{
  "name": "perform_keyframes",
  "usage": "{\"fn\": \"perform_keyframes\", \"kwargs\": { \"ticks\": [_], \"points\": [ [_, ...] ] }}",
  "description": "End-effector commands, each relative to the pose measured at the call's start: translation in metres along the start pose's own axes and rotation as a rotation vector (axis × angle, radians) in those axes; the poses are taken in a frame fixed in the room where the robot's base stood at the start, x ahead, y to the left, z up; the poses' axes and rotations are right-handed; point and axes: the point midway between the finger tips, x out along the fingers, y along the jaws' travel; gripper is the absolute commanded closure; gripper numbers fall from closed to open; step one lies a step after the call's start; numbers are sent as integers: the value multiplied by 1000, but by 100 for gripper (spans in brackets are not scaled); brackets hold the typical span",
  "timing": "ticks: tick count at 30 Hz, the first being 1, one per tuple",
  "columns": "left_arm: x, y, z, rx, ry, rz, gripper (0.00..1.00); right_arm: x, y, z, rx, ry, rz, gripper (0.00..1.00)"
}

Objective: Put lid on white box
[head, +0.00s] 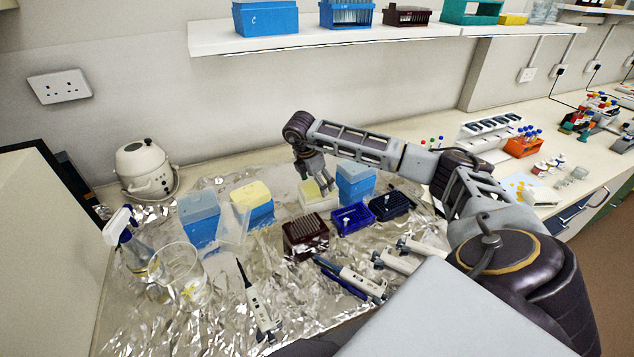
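The white box (318,201) stands at the back middle of the foil-covered bench. Pale yellow shows at its top, partly hidden behind my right gripper. My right gripper (323,187) points down just above and at the back of the white box. Its fingers are small here, and I cannot tell whether they touch the box, hold a lid, or are open. I cannot clearly make out a separate lid for the white box. My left gripper is not in view.
Blue boxes (202,232) (356,186) and a yellow-topped blue box (255,208) stand close by. A dark red rack (305,240), a blue rack (352,217) and several pipettes (258,305) lie in front. A beaker (184,278) and spray bottle (135,245) stand left.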

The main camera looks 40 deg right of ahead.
Motion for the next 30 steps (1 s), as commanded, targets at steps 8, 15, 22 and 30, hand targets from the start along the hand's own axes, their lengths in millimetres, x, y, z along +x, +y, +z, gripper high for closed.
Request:
{"fn": "perform_keyframes", "kwargs": {
  "ticks": [8, 15, 22, 30],
  "points": [
    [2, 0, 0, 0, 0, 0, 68, 1, 0, 0, 0, 0, 0, 35],
    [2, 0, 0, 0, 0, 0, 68, 1, 0, 0, 0, 0, 0, 0],
    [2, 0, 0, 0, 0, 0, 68, 1, 0, 0, 0, 0, 0, 0],
    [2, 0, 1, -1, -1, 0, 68, -5, 0, 0, 0, 0, 2, 0]
  ]
}}
